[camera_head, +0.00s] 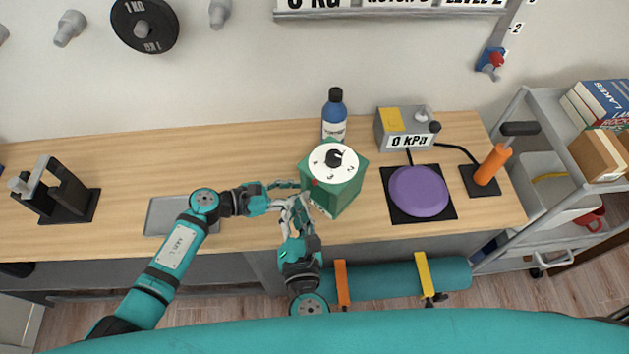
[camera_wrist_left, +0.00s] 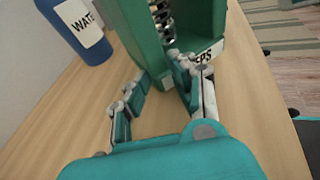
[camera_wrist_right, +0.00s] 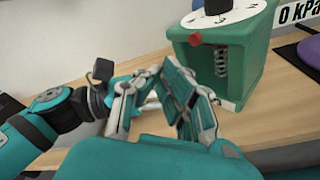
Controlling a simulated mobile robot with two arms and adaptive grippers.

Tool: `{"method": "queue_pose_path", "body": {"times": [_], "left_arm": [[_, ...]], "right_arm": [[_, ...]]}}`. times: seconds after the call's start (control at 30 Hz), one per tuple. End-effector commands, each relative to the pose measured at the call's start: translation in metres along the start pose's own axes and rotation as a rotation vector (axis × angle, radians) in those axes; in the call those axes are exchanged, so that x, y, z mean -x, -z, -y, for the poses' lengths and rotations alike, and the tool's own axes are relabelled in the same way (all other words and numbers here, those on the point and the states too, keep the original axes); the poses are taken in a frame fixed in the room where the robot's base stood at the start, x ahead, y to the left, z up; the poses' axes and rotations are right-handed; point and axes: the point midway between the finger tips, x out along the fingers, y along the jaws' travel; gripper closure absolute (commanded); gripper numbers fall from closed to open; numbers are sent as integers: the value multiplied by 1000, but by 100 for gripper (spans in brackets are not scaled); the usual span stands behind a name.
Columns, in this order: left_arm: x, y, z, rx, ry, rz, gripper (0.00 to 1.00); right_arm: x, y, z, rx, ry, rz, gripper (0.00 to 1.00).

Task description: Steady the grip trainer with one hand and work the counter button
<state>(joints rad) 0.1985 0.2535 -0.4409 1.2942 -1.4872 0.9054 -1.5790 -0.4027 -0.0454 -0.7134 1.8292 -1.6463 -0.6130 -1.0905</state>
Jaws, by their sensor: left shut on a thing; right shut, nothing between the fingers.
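The grip trainer (camera_head: 347,195) is a green box with a white numbered dial (camera_head: 322,156) and dark knob on top. It stands upright on the desk; its coil springs show in the left wrist view (camera_wrist_left: 163,22), with a partly hidden "REPS" label. A small red button (camera_wrist_right: 194,39) sits on its upper front edge. My left gripper (camera_head: 296,188) is shut on the trainer's left side; its fingers also show in the left wrist view (camera_wrist_left: 158,80). My right gripper (camera_wrist_right: 160,75) is shut and empty, just in front of the trainer's left side, apart from the red button.
A blue water bottle (camera_head: 334,117) stands behind the trainer. A purple pad (camera_head: 418,191), a 0 kPa gauge box (camera_head: 407,130) and an orange handle (camera_head: 491,166) stand to the right. A grey tray (camera_head: 167,214) lies left under my left arm. The far-left desk holds a black stand (camera_head: 66,194).

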Motion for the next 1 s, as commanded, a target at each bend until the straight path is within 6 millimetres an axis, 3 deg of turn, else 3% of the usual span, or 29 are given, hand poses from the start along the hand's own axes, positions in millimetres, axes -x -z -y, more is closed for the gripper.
{"method": "queue_pose_path", "body": {"times": [0.3,0.93,0.97,1.0], "left_arm": [[0,1,0,1,1,-2,94],[0,1,0,0,1,-2,94],[0,0,0,0,1,0,74],[0,0,0,0,1,0,68]], "right_arm": [[16,11,-11,0,0,0,100],[16,11,-11,1,0,0,100],[16,11,-11,1,0,0,100],[16,11,-11,1,0,0,100]]}}
